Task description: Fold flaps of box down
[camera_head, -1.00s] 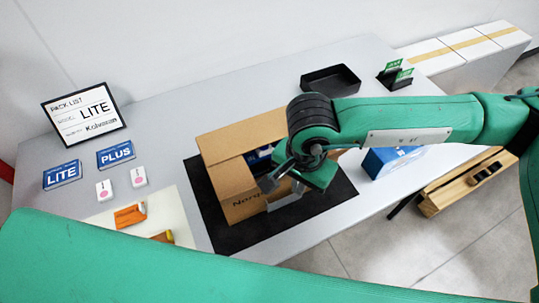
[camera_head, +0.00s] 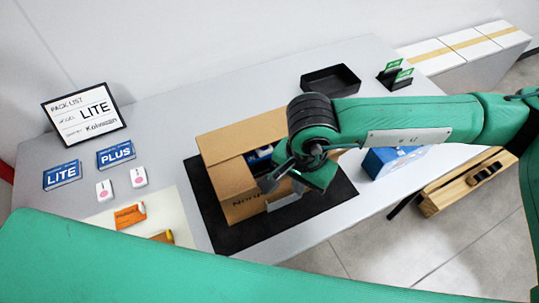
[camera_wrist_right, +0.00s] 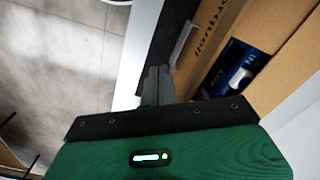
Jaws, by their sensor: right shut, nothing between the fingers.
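The brown cardboard box (camera_head: 236,190) stands on a black mat (camera_head: 222,236) on the table. Its left flap slopes outward and its back flap lies toward the wall; a blue item shows inside. In the right wrist view the box (camera_wrist_right: 278,75) is at the upper right with a blue and white item (camera_wrist_right: 238,75) in it. My right gripper (camera_head: 274,180) is over the front right part of the box, partly hidden by its own arm. In the wrist view its fingers (camera_wrist_right: 157,75) are together and empty, beside the box's front side. My left gripper is out of view; only its green arm crosses the bottom.
A blue box (camera_head: 392,160) stands right of the mat. A black tray (camera_head: 331,80) and a black holder with green cards (camera_head: 394,75) are at the back. Blue LITE (camera_head: 62,175) and PLUS (camera_head: 115,154) cards, white items and a pack list sign (camera_head: 84,113) are left.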

